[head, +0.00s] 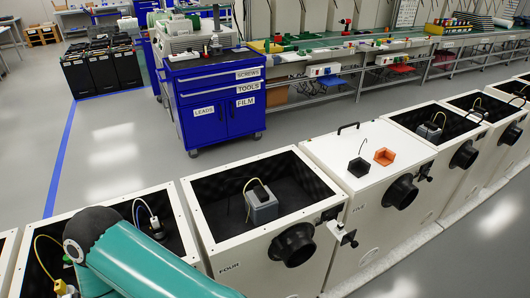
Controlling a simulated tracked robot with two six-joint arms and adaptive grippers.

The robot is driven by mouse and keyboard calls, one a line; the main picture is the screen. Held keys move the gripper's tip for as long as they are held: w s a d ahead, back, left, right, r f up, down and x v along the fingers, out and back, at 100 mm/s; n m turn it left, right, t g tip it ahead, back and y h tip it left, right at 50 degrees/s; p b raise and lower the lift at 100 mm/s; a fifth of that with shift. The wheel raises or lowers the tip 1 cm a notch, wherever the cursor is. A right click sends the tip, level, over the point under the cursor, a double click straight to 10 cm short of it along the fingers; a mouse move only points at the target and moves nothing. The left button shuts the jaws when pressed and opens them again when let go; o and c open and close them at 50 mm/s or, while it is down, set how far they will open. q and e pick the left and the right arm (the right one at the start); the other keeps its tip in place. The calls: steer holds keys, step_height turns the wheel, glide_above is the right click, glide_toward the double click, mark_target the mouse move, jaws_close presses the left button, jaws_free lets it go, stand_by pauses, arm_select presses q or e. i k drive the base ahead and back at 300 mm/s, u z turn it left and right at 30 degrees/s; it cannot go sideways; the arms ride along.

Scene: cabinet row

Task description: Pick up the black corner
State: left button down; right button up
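The black corner (358,168) is a small dark angled piece on the white closed lid of the cabinet marked FIVE (322,165). An orange corner (384,157) sits just to its right on the same lid, apart from it. Neither of my grippers shows in the head view. Only a teal link of one of my arms crosses the bottom left, well away from the black corner.
The cabinet marked FOUR (228,268) stands left of FIVE, open, with a grey device (262,208) inside. More open cabinets stand on both sides. Round black ports (400,191) jut from the fronts. A blue tool cart (215,100) stands behind, with free floor around it.

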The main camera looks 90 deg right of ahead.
mark_target(359, 167)
steer(key=k, duration=2.2)
steer(key=u, duration=1.75)
steer(key=i, duration=0.1)
steer(key=z, duration=3.25)
steer(key=i, duration=1)
steer(key=u, duration=0.15)
